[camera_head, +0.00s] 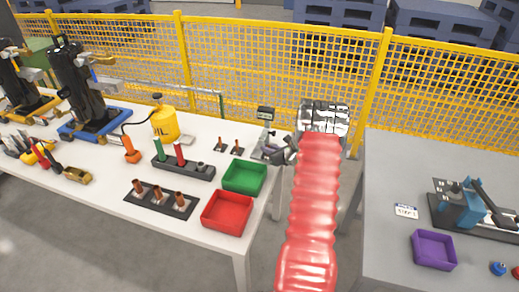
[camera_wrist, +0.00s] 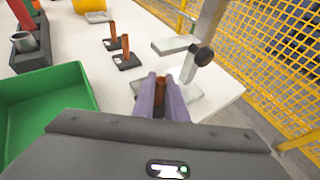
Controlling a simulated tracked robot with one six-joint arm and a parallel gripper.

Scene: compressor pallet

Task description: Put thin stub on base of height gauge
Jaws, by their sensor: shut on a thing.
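My gripper (camera_wrist: 161,82) is shut on a copper-coloured thin stub (camera_wrist: 160,84), which shows upright between the two grey-purple fingers. The height gauge (camera_wrist: 203,55) stands just beyond, with a grey column, a black knob and a flat plate (camera_wrist: 172,45) sticking out to the left. Its pale base (camera_wrist: 190,91) shows beside the fingers, which hide part of it. The stub's lower end is hidden, so I cannot tell whether it touches the base. In the head view my gripper (camera_head: 283,152) is at the table's right end, next to the gauge and its display (camera_head: 265,113).
Two copper stubs on small black stands (camera_wrist: 115,48) are left of the gauge. A green bin (camera_wrist: 45,105) is close on the left; a red bin (camera_head: 227,212) stands in front of it. A yellow mesh fence (camera_head: 240,70) runs behind the table.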

